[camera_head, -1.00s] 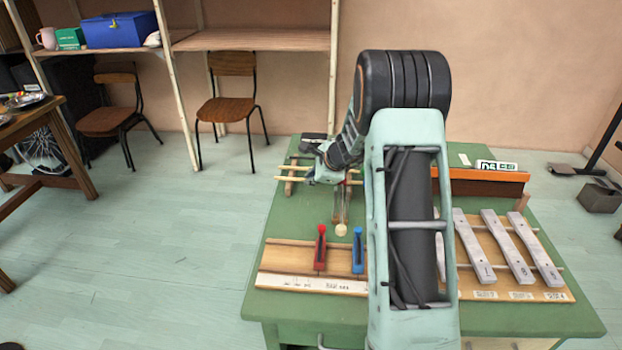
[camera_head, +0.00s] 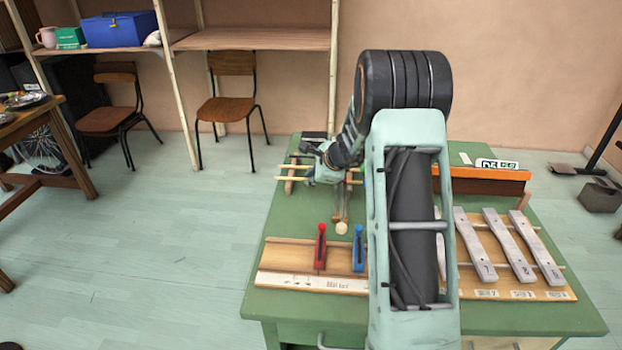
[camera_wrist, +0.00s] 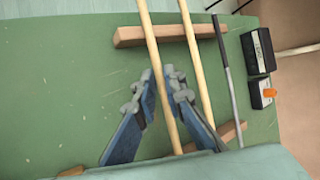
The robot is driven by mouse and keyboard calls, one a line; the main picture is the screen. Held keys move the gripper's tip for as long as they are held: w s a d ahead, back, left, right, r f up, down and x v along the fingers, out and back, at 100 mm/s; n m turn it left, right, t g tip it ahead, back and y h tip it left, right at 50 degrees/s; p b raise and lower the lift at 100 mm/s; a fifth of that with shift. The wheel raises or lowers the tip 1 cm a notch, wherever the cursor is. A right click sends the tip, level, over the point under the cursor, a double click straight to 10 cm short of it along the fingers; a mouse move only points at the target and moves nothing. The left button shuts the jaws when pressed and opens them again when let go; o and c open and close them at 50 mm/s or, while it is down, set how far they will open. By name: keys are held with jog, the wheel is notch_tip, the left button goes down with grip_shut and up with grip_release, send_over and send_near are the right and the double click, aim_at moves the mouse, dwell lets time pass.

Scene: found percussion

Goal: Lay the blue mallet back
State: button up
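My gripper (camera_wrist: 158,74) points down over two pale wooden sticks that lie across wooden rests. One stick (camera_wrist: 158,55) runs between its blue-padded fingers, with a gap showing beside it, so the fingers look open. The second stick (camera_wrist: 195,60) lies just right of the fingers. No blue mallet head shows in either view; I cannot tell which stick is the blue mallet. In the head view, my gripper (camera_head: 322,172) is at the table's back left, with stick ends (camera_head: 290,179) poking out leftward.
A dark rod (camera_wrist: 227,75) and black boxes (camera_wrist: 257,50) lie right of the sticks. On the green table (camera_head: 262,300) stand a red upright piece (camera_head: 320,248), a blue upright piece (camera_head: 359,250), a pale ball (camera_head: 341,228) and grey bars (camera_head: 508,245). My arm hides the table's middle.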

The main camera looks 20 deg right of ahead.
jog(key=o, duration=0.3)
jog(key=v, duration=1.2)
dwell(0.4)
